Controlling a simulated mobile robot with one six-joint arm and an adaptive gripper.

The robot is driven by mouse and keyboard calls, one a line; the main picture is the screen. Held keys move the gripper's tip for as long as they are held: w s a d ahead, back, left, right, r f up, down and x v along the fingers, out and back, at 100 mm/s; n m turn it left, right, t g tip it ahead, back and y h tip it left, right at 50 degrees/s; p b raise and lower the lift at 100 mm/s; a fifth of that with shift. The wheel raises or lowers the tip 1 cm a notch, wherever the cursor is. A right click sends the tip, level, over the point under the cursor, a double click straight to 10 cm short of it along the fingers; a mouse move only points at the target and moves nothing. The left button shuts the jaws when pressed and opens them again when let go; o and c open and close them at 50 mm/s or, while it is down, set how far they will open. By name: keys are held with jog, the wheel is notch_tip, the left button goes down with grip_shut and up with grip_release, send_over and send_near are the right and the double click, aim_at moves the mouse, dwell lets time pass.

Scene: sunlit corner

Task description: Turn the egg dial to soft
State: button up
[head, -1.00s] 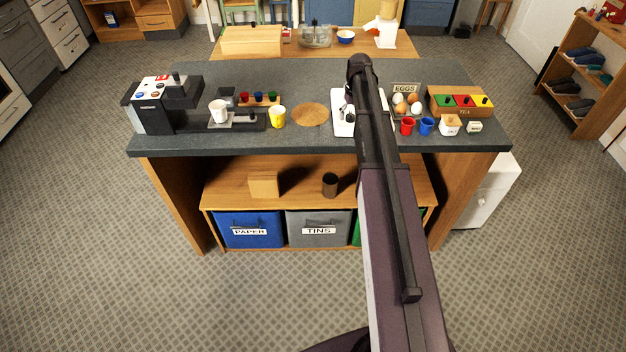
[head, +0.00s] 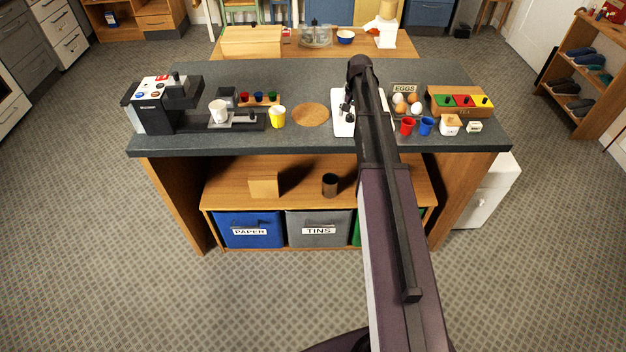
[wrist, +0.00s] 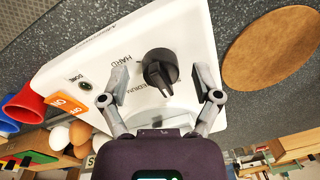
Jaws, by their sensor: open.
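The white egg cooker (wrist: 100,45) fills the middle of the wrist view. Its black egg dial (wrist: 160,74) stands up from the panel, with a raised grip bar. The word HARD is legible at the dial's upper left; other lettering beside the dial is partly covered by my fingers. My gripper (wrist: 161,80) is open, one finger on each side of the dial, with gaps to it. I cannot tell the fingers' height above the panel. In the head view the white cooker (head: 342,124) is on the counter, mostly hidden by my arm.
Eggs (head: 400,107), a red cup (head: 407,126) and a blue cup (head: 427,126) stand right of the cooker. A round wooden mat (head: 311,115) lies to its left.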

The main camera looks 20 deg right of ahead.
aim_at(353, 117)
jog(key=m, duration=0.4)
notch_tip(353, 117, up, 14)
jog(key=p, duration=1.4)
jog(key=s+a+f+n+b, duration=0.4)
jog(key=s+a+f+b, duration=0.4)
jog(key=s+a, duration=0.2)
jog(key=s+a+f+n+b, duration=0.5)
jog(key=s+a+f+b, duration=0.3)
jog(key=s+a, duration=0.2)
jog(key=shift+s+a+f+n+b, duration=0.3)
jog(key=shift+s+a+f+b, duration=0.05)
jog(key=shift+s, duration=0.65)
jog(key=shift+n+h, duration=0.3)
jog(key=shift+n, duration=0.6)
jog(key=s, duration=0.1)
jog(key=s+a, duration=0.1)
jog(key=s, duration=0.1)
jog(key=s+a, duration=0.1)
jog(key=shift+s+a, duration=0.1)
jog(key=shift+s, duration=0.05)
